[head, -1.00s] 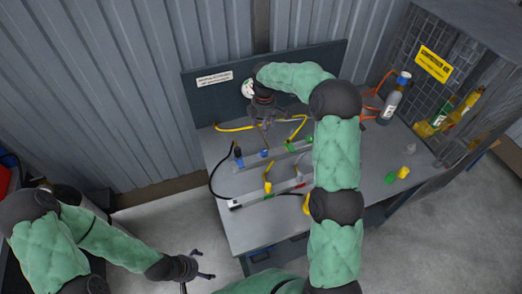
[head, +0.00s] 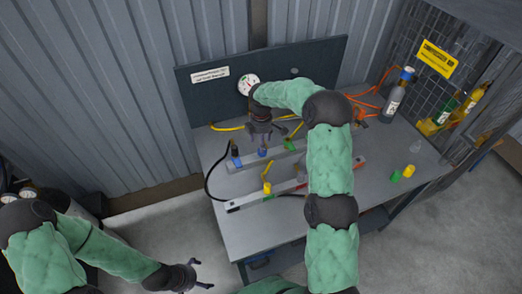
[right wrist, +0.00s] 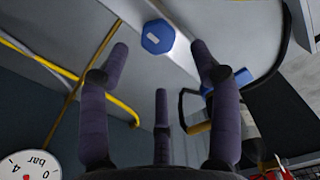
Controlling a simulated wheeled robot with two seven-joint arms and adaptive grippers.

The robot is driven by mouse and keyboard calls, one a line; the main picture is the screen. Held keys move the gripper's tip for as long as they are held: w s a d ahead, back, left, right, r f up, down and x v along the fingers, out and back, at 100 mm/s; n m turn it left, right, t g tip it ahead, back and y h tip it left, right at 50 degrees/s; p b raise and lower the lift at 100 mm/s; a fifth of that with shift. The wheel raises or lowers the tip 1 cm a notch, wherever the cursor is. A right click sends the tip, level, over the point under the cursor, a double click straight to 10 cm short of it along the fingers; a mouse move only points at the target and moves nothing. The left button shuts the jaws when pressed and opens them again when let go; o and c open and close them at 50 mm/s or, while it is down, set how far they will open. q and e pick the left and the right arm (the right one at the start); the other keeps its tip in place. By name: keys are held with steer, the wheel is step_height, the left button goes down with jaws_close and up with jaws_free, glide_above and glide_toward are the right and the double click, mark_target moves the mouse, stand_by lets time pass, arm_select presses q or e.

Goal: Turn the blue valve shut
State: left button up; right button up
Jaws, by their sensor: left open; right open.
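The blue valve (head: 262,152) stands on the rear grey rail on the bench. In the right wrist view its knob is a blue hexagonal cap (right wrist: 157,38). My right gripper (head: 263,136) is just above it in the head view. In the wrist view its fingers (right wrist: 159,62) are spread, with the cap beyond and between the tips; I see no finger touching it. My left gripper (head: 203,275) is open and empty, over the floor in front of the bench at the left.
A blue-and-black fitting (head: 236,155) stands left of the valve, a green one (head: 289,145) to its right. A yellow handle (head: 267,187) is on the front rail. A gauge (head: 248,85) is on the back panel. A grey bottle (head: 396,97) stands at the right.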

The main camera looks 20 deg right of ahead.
steer(key=shift+f+b, duration=0.35)
steer(key=shift+f, duration=2.35)
steer(key=shift+c, duration=0.2)
steer(key=c, duration=1.1)
